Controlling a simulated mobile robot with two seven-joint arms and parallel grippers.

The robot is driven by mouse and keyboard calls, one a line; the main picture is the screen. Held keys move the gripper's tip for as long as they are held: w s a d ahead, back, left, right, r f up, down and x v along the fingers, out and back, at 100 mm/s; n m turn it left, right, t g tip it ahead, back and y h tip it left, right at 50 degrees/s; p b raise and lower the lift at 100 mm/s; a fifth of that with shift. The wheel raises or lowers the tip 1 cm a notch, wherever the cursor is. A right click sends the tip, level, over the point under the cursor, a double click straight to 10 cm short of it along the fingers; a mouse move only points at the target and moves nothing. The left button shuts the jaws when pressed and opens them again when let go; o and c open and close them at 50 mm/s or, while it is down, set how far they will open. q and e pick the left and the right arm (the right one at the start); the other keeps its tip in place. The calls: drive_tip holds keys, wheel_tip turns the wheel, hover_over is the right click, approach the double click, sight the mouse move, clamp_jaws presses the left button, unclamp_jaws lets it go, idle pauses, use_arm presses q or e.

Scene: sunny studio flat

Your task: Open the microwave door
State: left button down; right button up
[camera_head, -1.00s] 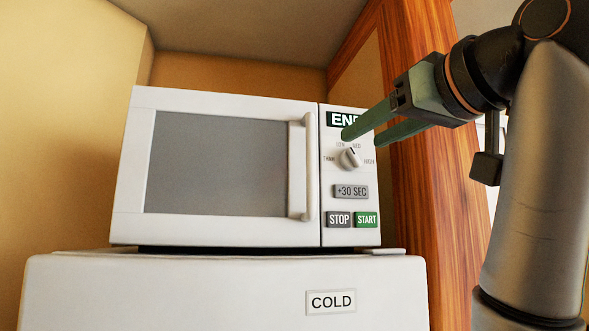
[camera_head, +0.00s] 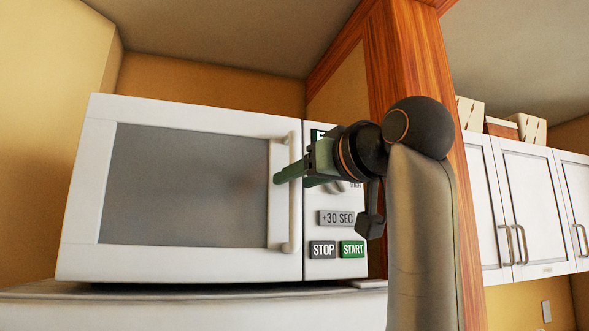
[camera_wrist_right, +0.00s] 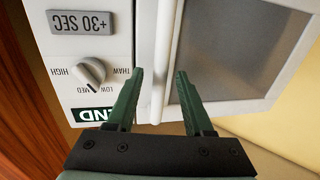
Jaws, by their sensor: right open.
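The white microwave (camera_head: 84,250) stands with its door (camera_head: 185,185) shut, and it also shows upside down in the wrist view (camera_wrist_right: 118,52). The door has a dark grey window and a vertical white handle (camera_head: 290,228) along its right edge. My right gripper (camera_head: 283,174) is open at the handle's mid-height and hides part of it. In the wrist view the open fingers (camera_wrist_right: 158,76) point at the door, with the handle (camera_wrist_right: 162,55) in line between them. I cannot tell whether a finger touches it. My left gripper is out of view.
The control panel, with a +30 SEC button (camera_head: 337,218) and a dial (camera_wrist_right: 88,72), is right of the door, partly behind my right arm. A wooden panel (camera_head: 415,65) stands close on the right. White cabinets (camera_head: 530,200) hang further right. A white surface (camera_head: 200,305) lies beneath the microwave.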

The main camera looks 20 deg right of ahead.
drive_tip(key=shift+x, duration=0.9)
drive_tip(key=shift+c, duration=0.2)
clamp_jaws()
idle(0.7)
